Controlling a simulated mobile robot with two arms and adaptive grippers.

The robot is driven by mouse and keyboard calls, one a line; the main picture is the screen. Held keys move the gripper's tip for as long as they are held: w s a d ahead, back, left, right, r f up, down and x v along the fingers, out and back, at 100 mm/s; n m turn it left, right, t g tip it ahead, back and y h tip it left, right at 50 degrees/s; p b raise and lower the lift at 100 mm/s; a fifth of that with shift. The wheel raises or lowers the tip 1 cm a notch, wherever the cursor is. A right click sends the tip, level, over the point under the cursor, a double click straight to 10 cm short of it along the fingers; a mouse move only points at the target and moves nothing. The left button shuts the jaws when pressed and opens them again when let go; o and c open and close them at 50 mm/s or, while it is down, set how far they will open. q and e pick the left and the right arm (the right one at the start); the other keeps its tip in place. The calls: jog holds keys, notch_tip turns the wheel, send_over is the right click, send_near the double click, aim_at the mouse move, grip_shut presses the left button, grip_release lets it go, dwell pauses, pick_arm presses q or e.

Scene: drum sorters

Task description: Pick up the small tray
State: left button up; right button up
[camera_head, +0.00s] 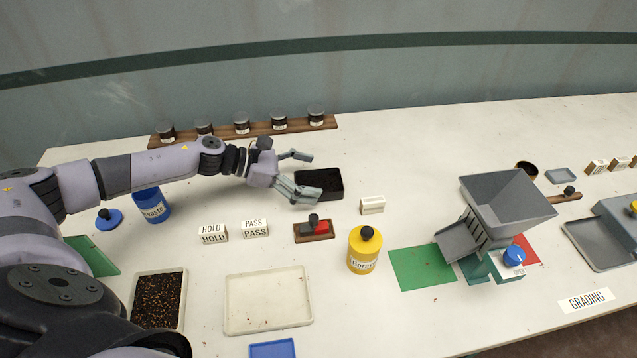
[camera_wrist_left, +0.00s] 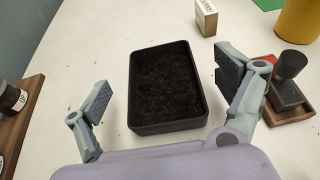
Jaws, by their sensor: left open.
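The small tray (camera_head: 334,190) is a black rectangular tray with dark contents, standing on the white table. In the left wrist view the small tray (camera_wrist_left: 167,127) lies just ahead of and between my open fingers. My left gripper (camera_head: 305,174) is open and empty at the tray's left end, with one finger beyond the far side and one by the near side. In the left wrist view my left gripper (camera_wrist_left: 168,98) shows a gap between each finger and the tray's sides. My right gripper is not in view.
A stamp on a wooden base (camera_head: 314,229) stands close in front of the tray. A small white label block (camera_head: 372,205) is to its right. A wooden rack with several jars (camera_head: 243,131) stands behind. A yellow canister (camera_head: 364,252) is nearer the front.

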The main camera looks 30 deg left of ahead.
aim_at(341, 182)
pick_arm(q)
jog(key=shift+p+x, duration=0.45)
jog(key=shift+x, duration=1.5)
jog(key=shift+a, duration=0.1)
jog(key=shift+c, duration=0.5)
jog(key=c, duration=1.2)
